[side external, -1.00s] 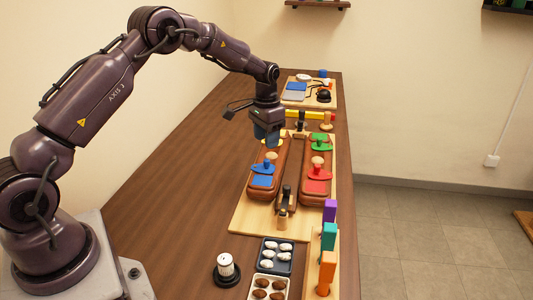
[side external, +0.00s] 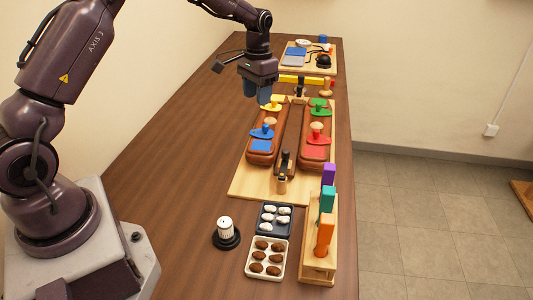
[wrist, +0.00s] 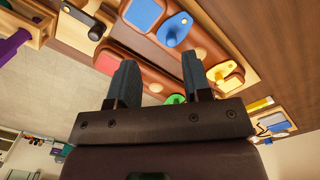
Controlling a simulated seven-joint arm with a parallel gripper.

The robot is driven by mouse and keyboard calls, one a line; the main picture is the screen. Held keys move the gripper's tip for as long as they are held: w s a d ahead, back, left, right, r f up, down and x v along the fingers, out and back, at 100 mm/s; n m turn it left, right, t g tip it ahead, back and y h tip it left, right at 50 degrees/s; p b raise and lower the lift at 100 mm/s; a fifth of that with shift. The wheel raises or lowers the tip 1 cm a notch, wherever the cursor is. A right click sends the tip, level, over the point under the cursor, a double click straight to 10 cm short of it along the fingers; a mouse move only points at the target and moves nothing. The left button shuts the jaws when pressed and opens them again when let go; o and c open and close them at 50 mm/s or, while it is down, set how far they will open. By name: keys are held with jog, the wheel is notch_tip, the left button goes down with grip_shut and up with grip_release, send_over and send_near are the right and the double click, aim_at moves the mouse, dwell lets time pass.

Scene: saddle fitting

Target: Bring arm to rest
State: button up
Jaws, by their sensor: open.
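My gripper (side external: 264,95) hangs above the far left part of the fitting board (side external: 240,188), over the dark table. It is open and empty, with its two dark fingers apart in the wrist view (wrist: 158,80). Below it on the left brown block (side external: 256,146) sit a yellow saddle (side external: 272,102), a blue saddle (side external: 262,132) and a blue pad (side external: 261,145). The right brown block (side external: 314,153) carries a green saddle (side external: 319,110), a red saddle (side external: 317,138) and a red pad. My gripper is apart from all of them.
In front stand a dark tray of white pieces (side external: 261,229), a tray of brown pieces (side external: 249,270) and a white knob on a black base (side external: 225,228). A wooden rack (side external: 318,264) holds purple, teal and orange pieces. The table's left side is clear.

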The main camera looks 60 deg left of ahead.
jog(key=s+d+r+t, duration=0.2)
jog(key=s+d+r, duration=0.2)
jog(key=s, duration=0.5)
jog(key=s+d+r+t, duration=0.2)
jog(key=s+d+r, duration=0.3)
jog(key=s+r, duration=0.2)
jog(key=s+d+r+m+t, duration=0.1)
jog(key=s+d+r, duration=0.4)
jog(key=s, duration=0.6)
jog(key=shift+r+t, duration=0.3)
jog(key=shift+t, duration=0.3)
jog(key=shift+s, duration=0.1)
